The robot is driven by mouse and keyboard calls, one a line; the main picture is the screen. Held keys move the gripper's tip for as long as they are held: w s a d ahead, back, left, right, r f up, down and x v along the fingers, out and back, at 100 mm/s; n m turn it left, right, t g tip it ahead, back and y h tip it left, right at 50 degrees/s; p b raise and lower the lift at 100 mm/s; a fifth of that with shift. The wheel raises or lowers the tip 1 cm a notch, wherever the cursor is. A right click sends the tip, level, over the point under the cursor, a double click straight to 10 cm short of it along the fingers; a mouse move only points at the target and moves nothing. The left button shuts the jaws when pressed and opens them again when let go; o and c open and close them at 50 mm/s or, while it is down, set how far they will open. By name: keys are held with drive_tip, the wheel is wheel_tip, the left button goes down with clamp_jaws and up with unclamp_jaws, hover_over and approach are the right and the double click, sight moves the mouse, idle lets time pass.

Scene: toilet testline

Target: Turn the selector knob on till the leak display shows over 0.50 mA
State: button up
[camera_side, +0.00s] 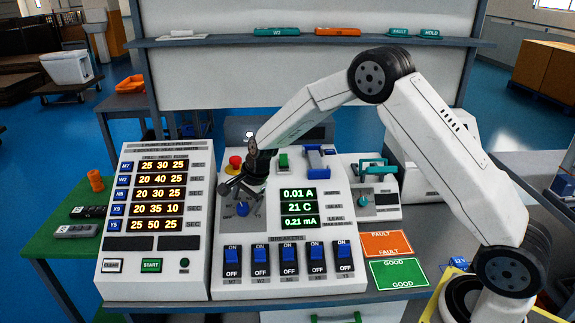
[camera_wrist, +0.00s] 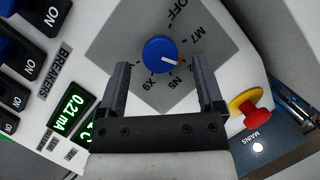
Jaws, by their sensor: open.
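The blue selector knob (camera_side: 242,209) is on the sloped panel. In the wrist view the knob (camera_wrist: 158,53) lies between the tips of my open gripper (camera_wrist: 160,62), with a gap on both sides. The labels OFF, M7, N5 and X9 show around the dial plate (camera_wrist: 128,32). In the side view my gripper (camera_side: 242,187) is just over the knob. The leak display (camera_side: 300,222) reads 0.21 mA, and it also shows in the wrist view (camera_wrist: 68,112).
A red mains button (camera_side: 235,162) on a yellow base stands close behind the dial. A row of blue breaker switches (camera_side: 288,258) lies in front. A timing panel (camera_side: 157,215) stands at the left. FAULT and GOOD cards (camera_side: 397,273) lie at the right.

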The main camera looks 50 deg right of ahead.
drive_tip(key=v, duration=0.6)
drive_tip(key=shift+s, duration=0.15)
idle(0.3)
drive_tip(key=s+n+h, duration=0.1)
drive_tip(key=s+n, duration=1.5)
drive_tip(key=s, duration=1)
drive_tip(key=shift+s+a+g+h, duration=0.25)
drive_tip(key=shift+a+g+h, duration=0.05)
drive_tip(key=shift+g, duration=0.1)
drive_tip(key=shift+w, duration=0.1)
